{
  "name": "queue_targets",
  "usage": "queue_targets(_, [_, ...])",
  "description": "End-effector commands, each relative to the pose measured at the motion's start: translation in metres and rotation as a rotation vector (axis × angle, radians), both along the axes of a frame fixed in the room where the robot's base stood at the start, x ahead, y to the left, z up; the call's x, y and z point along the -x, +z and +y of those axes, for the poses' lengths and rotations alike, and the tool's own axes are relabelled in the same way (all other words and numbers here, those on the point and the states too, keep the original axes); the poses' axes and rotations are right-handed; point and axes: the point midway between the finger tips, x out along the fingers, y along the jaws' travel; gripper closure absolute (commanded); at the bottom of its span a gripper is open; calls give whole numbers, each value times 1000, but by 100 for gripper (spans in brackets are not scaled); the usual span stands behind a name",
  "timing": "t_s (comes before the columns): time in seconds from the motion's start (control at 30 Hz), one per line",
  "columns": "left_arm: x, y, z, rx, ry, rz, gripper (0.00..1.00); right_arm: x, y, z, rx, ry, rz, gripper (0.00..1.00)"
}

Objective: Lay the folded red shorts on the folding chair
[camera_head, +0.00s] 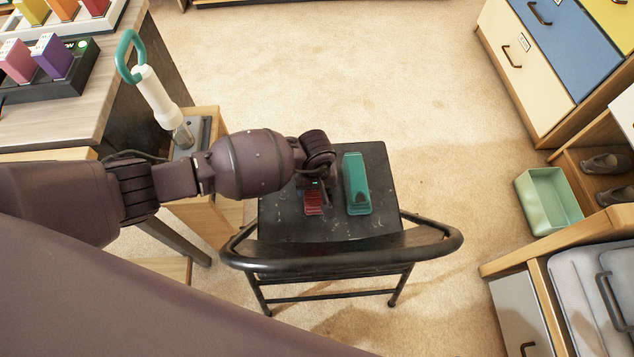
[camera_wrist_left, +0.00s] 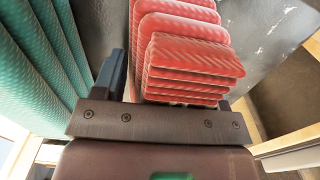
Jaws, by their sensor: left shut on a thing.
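The folded red shorts (camera_head: 313,204) show as a small red stack over the dark seat of the folding chair (camera_head: 276,222). My left gripper (camera_head: 316,187) is shut on them from above, and its wrist hides part of them. In the left wrist view the shorts (camera_wrist_left: 185,55) appear as several ribbed red layers between the fingers, with one finger visible at their left and the other mostly hidden. The scuffed dark seat shows beyond them. I cannot tell whether the shorts touch the seat. My right gripper is not in view.
A teal folded item (camera_head: 356,183) lies on the seat close to the right of the shorts. The chair's curved backrest (camera_head: 340,252) rises on the near side. A desk (camera_head: 60,125) stands at left, drawers (camera_head: 545,60) and a green bin (camera_head: 548,202) at right.

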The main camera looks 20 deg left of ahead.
Motion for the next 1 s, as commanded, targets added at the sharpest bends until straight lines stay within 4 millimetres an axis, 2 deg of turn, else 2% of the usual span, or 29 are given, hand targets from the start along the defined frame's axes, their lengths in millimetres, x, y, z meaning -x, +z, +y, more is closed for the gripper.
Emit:
queue_targets(0.1, [-2,2,0,1,0,-5,61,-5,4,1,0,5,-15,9])
queue_targets(0.37, [-1,-2,0,0,0,-3,61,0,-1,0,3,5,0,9])
queue_targets(0.4, [-1,-1,0,0,0,-3,30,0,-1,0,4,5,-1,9])
queue_targets(0.53, [-2,-1,0,1,0,-4,10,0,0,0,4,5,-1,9])
queue_targets(0.83, [-2,1,0,0,0,-4,9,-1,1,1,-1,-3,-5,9])
queue_targets(1.0, [-4,19,0,1,-1,-11,9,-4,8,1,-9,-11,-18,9])
